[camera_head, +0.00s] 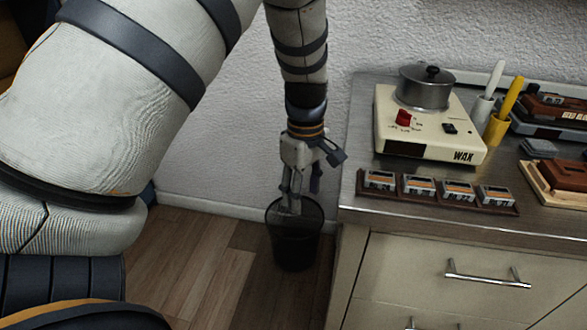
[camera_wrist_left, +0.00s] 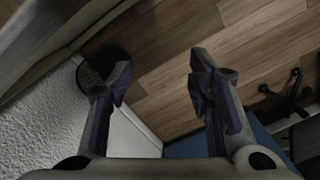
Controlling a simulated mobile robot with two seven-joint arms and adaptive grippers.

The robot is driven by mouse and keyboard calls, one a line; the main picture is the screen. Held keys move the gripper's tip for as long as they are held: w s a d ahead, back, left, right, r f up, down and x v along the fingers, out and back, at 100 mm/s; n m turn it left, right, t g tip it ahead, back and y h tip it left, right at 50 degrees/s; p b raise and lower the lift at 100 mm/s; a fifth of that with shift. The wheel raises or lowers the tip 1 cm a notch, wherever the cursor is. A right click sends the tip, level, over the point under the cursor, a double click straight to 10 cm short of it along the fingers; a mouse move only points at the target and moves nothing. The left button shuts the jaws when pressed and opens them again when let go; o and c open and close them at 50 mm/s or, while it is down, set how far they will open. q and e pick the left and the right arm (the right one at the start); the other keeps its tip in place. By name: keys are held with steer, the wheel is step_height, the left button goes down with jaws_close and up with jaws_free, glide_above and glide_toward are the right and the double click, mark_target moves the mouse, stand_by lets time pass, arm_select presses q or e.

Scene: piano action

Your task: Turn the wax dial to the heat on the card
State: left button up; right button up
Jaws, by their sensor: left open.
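The cream wax warmer (camera_head: 430,124), marked WAX, stands on the metal counter with a lidded grey pot (camera_head: 425,88) on top. No card with a heat can be clearly made out. My left gripper (camera_head: 291,193) hangs pointing down, left of the counter, apart from the warmer. In the left wrist view its two fingers (camera_wrist_left: 158,90) are wide apart with nothing between them. My right gripper is not in view.
A black bin (camera_head: 293,250) stands on the wood floor below my left gripper. A rack (camera_head: 437,196) with several small blocks lies along the counter's front edge (camera_head: 470,222). White and yellow handled tools (camera_head: 508,103) stand right of the warmer. The wall is close behind.

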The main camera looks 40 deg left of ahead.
arm_select(q)
steer(key=s+f, duration=0.1)
steer(key=s+f+m, duration=0.1)
steer(key=shift+f, duration=0.4)
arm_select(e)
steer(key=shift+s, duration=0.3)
arm_select(q)
steer(key=s+d+f+m+g+y, duration=0.1)
steer(key=s+d+f+m+y, duration=0.15)
steer(key=s+f+m, duration=0.75)
steer(key=s+d+f+m+h, duration=0.1)
steer(key=s+d+f+m, duration=0.2)
steer(key=s, duration=0.6)
steer(key=s+d+f+m+h, duration=0.1)
steer(key=s+d+f+m, duration=0.2)
steer(key=s, duration=0.7)
steer(key=shift+d+m, duration=0.3)
steer(key=shift+d, duration=0.65)
